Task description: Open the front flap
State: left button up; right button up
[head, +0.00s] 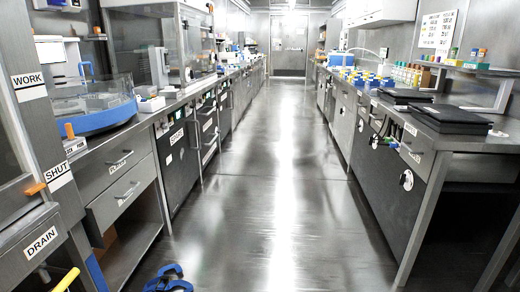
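I cannot tell for sure which panel is the front flap. At the left edge stands a steel cabinet with an orange handle (36,188) and labels WORK (29,80), SHUT (58,170) and DRAIN (40,243); SHUT is beside the handle. Further back on the left bench is a clear-walled enclosure (135,45), whose front pane looks lowered. A blue and dark clawed part (170,279) at the bottom edge looks like my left gripper, cut off by the frame. It is low over the floor, apart from the cabinet, with nothing visible in it. My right gripper is not in view.
A bare, shiny floor aisle (275,180) runs to a closed door (289,45). A round blue device (100,121) sits on the left bench, above drawers (122,195). Dark flat cases (450,119) lie on the right bench. A yellow bar (66,280) shows at bottom left.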

aim_at(203, 44)
jog(key=i+l+z, duration=0.15)
jog(key=i, duration=1.15)
jog(key=i+l+z, duration=0.1)
jog(key=i, duration=1.15)
jog(key=i+u, duration=0.3)
jog(key=i, duration=0.25)
jog(key=i+u, duration=0.3)
jog(key=i, duration=0.25)
jog(key=i+l+u, duration=0.3)
jog(key=i, duration=0.25)
jog(key=i+l+u, duration=0.3)
jog(key=i, duration=0.25)
jog(key=j, duration=0.1)
